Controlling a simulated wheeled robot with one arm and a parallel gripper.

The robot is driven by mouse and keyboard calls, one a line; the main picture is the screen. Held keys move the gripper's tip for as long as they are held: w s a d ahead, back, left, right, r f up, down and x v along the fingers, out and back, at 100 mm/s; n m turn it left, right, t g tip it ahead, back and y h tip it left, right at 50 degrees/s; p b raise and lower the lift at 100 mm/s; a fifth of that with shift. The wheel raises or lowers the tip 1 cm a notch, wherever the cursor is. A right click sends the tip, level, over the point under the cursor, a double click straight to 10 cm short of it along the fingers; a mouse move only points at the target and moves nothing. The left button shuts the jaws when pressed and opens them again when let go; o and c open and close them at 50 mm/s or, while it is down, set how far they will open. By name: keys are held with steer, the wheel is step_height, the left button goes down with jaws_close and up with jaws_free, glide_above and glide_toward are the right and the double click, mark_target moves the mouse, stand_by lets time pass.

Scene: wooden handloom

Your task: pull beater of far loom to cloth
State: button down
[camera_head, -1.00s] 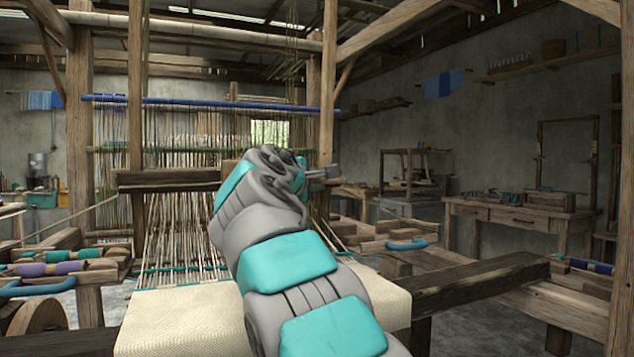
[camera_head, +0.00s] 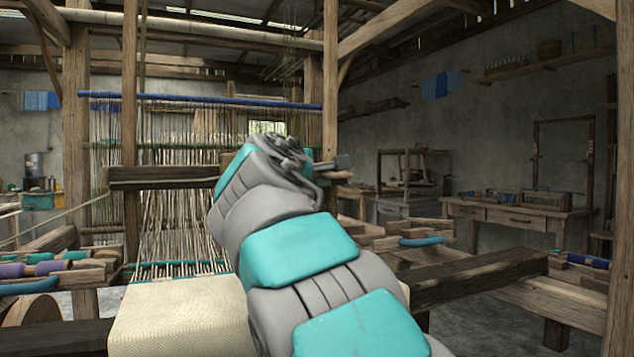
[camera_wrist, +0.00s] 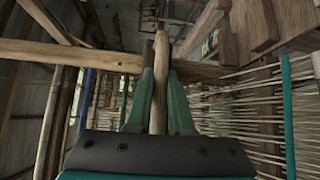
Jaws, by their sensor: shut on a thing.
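The far loom's beater (camera_head: 165,177) is a dark crossbar hung between two upright wooden posts, in front of the warp threads (camera_head: 185,225). My arm hides its middle. The cream woven cloth (camera_head: 175,315) lies on the near side, below and in front of the beater, with a gap of bare warp between them. In the wrist view, my gripper (camera_wrist: 159,85) has its two green fingers closed on a wooden bar of the beater (camera_wrist: 159,100). In the head view, the fingers are hidden behind my wrist.
A blue rod (camera_head: 200,102) spans the loom above the threads. A heavy dark beam (camera_head: 475,275) runs at the right of the cloth. Benches with coloured bobbins (camera_head: 45,268) stand at the left.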

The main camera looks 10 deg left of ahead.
steer(key=s+d+r, duration=0.1)
steer(key=s+d, duration=0.4)
steer(key=s, duration=0.4)
steer(key=shift+d+r, duration=0.2)
steer(key=shift+r, duration=0.2)
steer(key=c, duration=1.1)
jaws_free()
steer(key=shift+d+r, duration=0.1)
steer(key=shift+c, duration=0.2)
steer(key=o, duration=0.3)
steer(key=shift+o, duration=0.2)
steer(key=shift+s, duration=0.15)
